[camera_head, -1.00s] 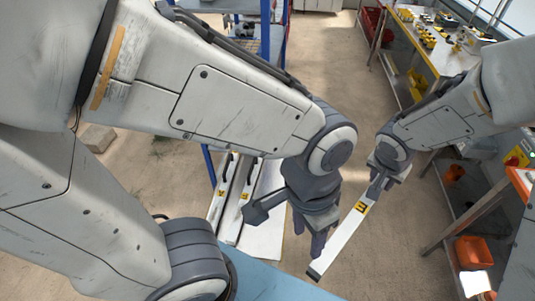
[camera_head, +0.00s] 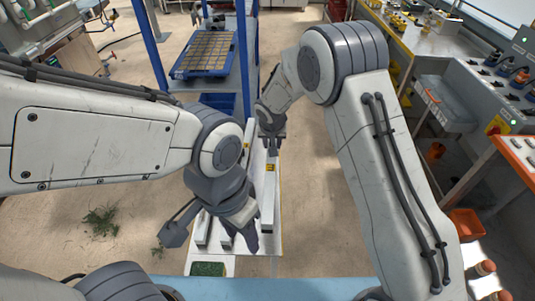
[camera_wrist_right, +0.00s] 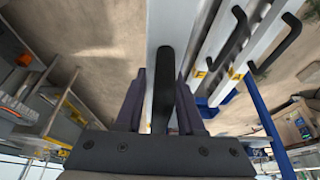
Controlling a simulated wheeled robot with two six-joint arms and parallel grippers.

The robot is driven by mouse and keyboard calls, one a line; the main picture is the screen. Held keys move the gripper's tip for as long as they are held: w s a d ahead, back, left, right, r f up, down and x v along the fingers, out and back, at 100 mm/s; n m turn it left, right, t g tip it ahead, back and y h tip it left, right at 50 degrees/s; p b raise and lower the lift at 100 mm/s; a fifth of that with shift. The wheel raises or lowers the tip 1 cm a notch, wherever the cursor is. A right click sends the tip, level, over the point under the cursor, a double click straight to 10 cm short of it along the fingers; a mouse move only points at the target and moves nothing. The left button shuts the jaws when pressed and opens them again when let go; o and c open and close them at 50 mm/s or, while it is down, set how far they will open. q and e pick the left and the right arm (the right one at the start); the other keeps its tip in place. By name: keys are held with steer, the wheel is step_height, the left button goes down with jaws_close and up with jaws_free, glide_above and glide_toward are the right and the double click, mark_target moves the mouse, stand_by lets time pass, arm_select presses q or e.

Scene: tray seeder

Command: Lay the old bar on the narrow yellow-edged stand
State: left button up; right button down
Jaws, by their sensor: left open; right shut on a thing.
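The old bar (camera_head: 267,205) is long and white with a yellow label near its far end. My right gripper (camera_head: 271,145) is shut on its black handle (camera_wrist_right: 167,85); the handle shows between the fingers in the right wrist view. The bar lies over the right side of the narrow white stand (camera_head: 273,246) with yellow edges; I cannot tell whether it touches. Two other white bars, one at the left (camera_head: 202,231) and one in the middle (camera_head: 225,240), lie on the stand, partly hidden by my left arm. My left gripper (camera_head: 246,234) is open and empty above the stand's near part.
A blue-posted rack holding a blue tray (camera_head: 205,55) stands beyond the stand. A workbench (camera_head: 415,35) with yellow parts is at the right, with an orange bin (camera_head: 466,222) nearer. A blue surface (camera_head: 270,289) crosses the near edge.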

steer(key=shift+n, duration=0.3)
steer(key=shift+s+a+f+b+x, duration=0.15)
steer(key=shift+s+b+x, duration=0.15)
steer(key=shift+b+x, duration=1.05)
steer(key=shift+s+a+f+b+x, duration=0.1)
steer(key=shift+s+a+b+x, duration=0.25)
steer(key=shift+x, duration=1.8)
steer(key=shift+s+f+b+x, duration=0.1)
steer(key=shift+s+b+x, duration=0.1)
steer(key=shift+b+x, duration=1.2)
step_height(320, 180, down, 5)
steer(key=b, duration=0.3)
steer(key=shift+w+r, duration=0.1)
steer(key=shift+r, duration=0.1)
steer(key=shift+s+b, duration=0.25)
steer(key=shift+b, duration=0.4)
steer(key=shift+f, duration=0.25)
steer(key=shift+c, duration=2.2)
jaws_free()
steer(key=shift+f+b, duration=0.1)
steer(key=shift+b, duration=0.2)
